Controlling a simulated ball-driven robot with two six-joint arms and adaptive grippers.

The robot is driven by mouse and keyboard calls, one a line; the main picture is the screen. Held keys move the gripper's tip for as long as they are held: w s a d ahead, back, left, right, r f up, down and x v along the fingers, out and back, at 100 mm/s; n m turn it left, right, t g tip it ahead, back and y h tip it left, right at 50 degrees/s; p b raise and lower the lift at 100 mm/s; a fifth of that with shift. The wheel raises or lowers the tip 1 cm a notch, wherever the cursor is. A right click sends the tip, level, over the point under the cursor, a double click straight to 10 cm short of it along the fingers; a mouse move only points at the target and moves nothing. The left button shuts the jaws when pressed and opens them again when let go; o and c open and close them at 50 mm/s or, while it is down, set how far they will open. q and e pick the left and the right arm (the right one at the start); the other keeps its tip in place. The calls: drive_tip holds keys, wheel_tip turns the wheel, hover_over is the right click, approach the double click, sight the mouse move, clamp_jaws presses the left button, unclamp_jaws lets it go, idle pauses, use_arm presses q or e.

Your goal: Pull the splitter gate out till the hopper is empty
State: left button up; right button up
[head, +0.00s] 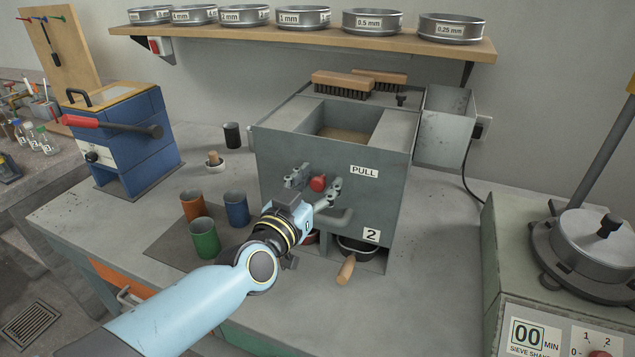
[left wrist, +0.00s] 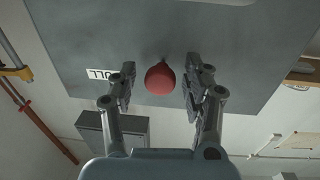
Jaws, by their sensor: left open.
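The sample splitter (head: 280,155) is a grey-green box on the bench with an open hopper (head: 370,115) on top. Brownish material (head: 345,134) shows inside the hopper. My left gripper (head: 315,185) is open at the knob, one finger on each side. In the left wrist view the knob (left wrist: 160,79) sits between the spread fingers, with gaps on both sides. The gate behind the knob is hidden. My right gripper is not in view.
A pan with a wooden handle (head: 346,269) sits under the splitter by the label 2. Orange (head: 193,206), blue (head: 236,208) and green (head: 205,238) cups stand left of my forearm. A sieve shaker (head: 590,245) stands at right. Brushes (head: 343,84) lie on the splitter.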

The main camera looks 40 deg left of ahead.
use_arm(q)
clamp_jaws()
idle(0.4)
drive_tip(key=s, duration=0.2)
drive_tip(key=s+d, duration=0.1)
drive_tip(key=s, duration=0.1)
drive_tip(key=shift+s+f+p, duration=0.1)
drive_tip(key=shift+s+p, duration=0.05)
drive_tip(key=shift+p, duration=0.15)
